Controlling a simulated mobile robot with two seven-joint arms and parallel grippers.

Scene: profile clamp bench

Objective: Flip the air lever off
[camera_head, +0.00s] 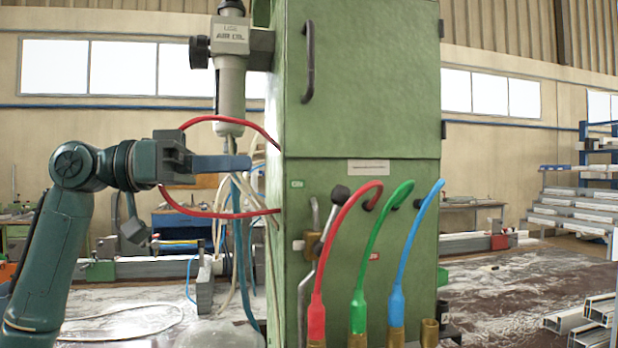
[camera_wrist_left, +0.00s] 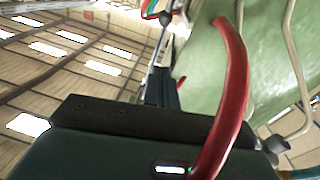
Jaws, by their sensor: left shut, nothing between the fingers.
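The air lever seems to be the bent metal rod with a black ball knob (camera_head: 340,194) on the lower front of the green cabinet (camera_head: 360,100). Its rod runs down and left from the knob, partly behind the red hose (camera_head: 318,285). A small green label (camera_head: 296,184) sits to its left and a small red label (camera_head: 374,256) to its right. My left gripper (camera_head: 247,164) is shut and empty, its blue fingers pointing right by the cabinet's left edge, above and left of the knob and apart from it. In the left wrist view a red hose (camera_wrist_left: 232,85) crosses in front of the gripper body.
Green (camera_head: 375,255) and blue (camera_head: 413,250) hoses stand right of the red one. An air unit (camera_head: 230,80) hangs above my left gripper, with a red tube (camera_head: 225,213) looping below it. Metal profiles (camera_head: 585,318) lie at the far right.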

